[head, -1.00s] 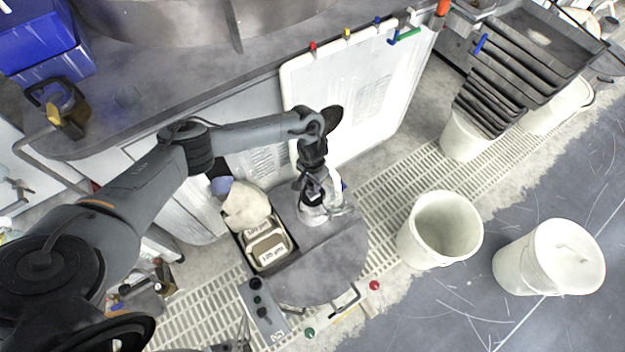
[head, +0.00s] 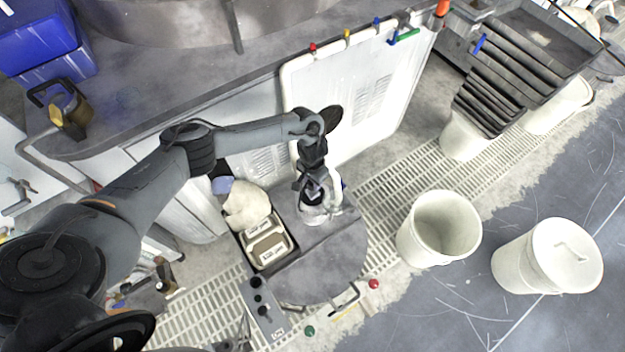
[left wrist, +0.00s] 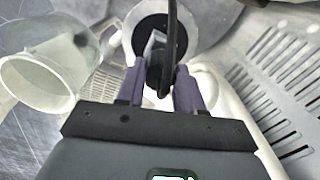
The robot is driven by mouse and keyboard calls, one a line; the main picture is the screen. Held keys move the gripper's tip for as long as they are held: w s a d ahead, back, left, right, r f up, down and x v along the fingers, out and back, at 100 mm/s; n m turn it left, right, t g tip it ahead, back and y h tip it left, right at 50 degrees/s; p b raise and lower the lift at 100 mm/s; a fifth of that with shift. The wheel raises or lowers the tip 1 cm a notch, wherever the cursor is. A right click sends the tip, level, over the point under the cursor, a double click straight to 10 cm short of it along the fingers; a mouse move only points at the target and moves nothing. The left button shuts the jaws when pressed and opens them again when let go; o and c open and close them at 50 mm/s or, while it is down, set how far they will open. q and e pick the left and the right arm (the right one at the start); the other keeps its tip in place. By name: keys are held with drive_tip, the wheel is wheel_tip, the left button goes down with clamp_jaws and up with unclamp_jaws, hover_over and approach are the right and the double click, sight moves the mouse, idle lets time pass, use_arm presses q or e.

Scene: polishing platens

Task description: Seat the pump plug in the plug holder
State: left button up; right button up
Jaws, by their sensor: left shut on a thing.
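My left gripper (head: 316,203) points down over the grey round-ended stand in the head view. In the left wrist view its two purple fingers (left wrist: 158,70) are shut on the black pump plug (left wrist: 157,77), which has a black cable running up from it. Just beyond the fingertips is a round white-rimmed piece with a dark middle, which looks like the plug holder (left wrist: 137,33). The plug overlaps it in this view, and I cannot tell whether they touch. In the head view my gripper hides the plug. My right gripper is not in view.
The stand (head: 325,265) also bears a tray with labelled boxes (head: 268,247) and a cream bag (head: 245,205). An open white bucket (head: 440,232) and a lidded one (head: 553,257) stand to the right. A white panel (head: 365,95) leans behind my gripper.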

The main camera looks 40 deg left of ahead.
sight(312, 185)
use_arm(q)
drive_tip(key=shift+f+b, duration=0.55)
drive_tip(key=shift+f, duration=1.05)
drive_tip(key=o, duration=1.1)
drive_tip(key=shift+o, duration=0.2)
drive_tip(key=shift+r, duration=0.1)
wheel_tip(312, 185, up, 10)
drive_tip(key=p, duration=0.4)
drive_tip(key=shift+p, duration=0.4)
drive_tip(key=shift+r, duration=0.35)
